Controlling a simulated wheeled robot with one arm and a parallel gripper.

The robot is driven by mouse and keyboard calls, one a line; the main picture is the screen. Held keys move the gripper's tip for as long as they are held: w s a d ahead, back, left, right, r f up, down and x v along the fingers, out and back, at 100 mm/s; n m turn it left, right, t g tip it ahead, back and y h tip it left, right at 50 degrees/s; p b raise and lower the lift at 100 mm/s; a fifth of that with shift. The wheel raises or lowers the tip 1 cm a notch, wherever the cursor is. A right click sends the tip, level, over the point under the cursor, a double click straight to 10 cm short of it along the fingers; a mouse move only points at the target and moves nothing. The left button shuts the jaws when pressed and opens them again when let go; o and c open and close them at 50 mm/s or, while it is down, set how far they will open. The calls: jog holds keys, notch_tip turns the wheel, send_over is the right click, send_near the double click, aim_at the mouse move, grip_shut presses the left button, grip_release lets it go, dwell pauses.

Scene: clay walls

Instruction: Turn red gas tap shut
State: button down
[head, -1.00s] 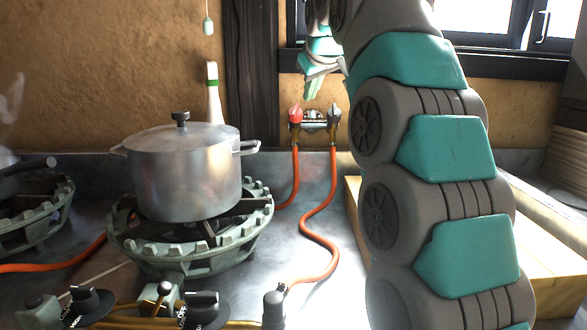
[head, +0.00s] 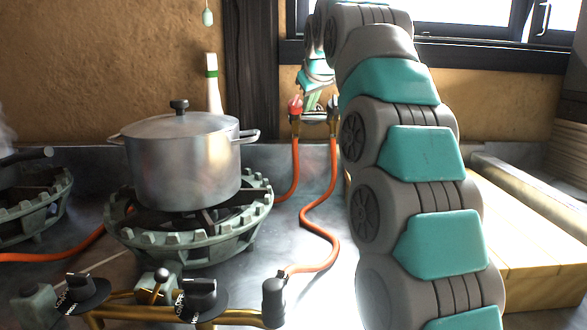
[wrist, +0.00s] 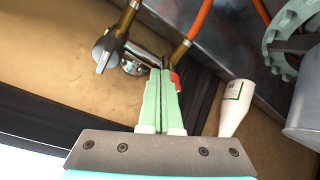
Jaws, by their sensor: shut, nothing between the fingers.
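The red gas tap (head: 296,105) is on the left end of a double wall fitting (head: 315,117), above an orange hose. In the wrist view the red tap (wrist: 175,80) shows just right of the fingertips, partly hidden by them. My gripper (head: 313,102) is low in front of the fitting, its fingers pointing down between the two taps. In the wrist view my gripper (wrist: 160,72) has its green fingers together with nothing between them. The tips appear very near or touching the red tap; I cannot tell which.
A second, dark-handled tap (wrist: 106,54) is on the fitting's other end. A lidded pot (head: 185,160) stands on a gas burner (head: 190,235) at left. Orange hoses (head: 318,215) run along the counter. Wooden boxes (head: 520,230) lie at right.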

jog(key=shift+w+a+r+p, duration=0.2)
jog(key=shift+w+a+p, duration=0.05)
jog(key=shift+a+p, duration=0.25)
dwell(0.8)
jog(key=shift+s+a+f+p, duration=0.15)
jog(key=shift+s+a+p, duration=0.1)
jog(key=shift+a, duration=0.2)
jog(key=shift+s+a+f+p, duration=0.1)
jog(key=shift+a+f+p, duration=0.1)
jog(key=shift+a, duration=0.2)
dwell(0.8)
jog(key=shift+s, duration=0.15)
jog(key=v, duration=0.2)
jog(key=p+v, duration=0.1)
jog(key=v, duration=0.3)
jog(key=shift+w+a+r, duration=0.25)
jog(key=shift+r, duration=0.05)
dwell(0.3)
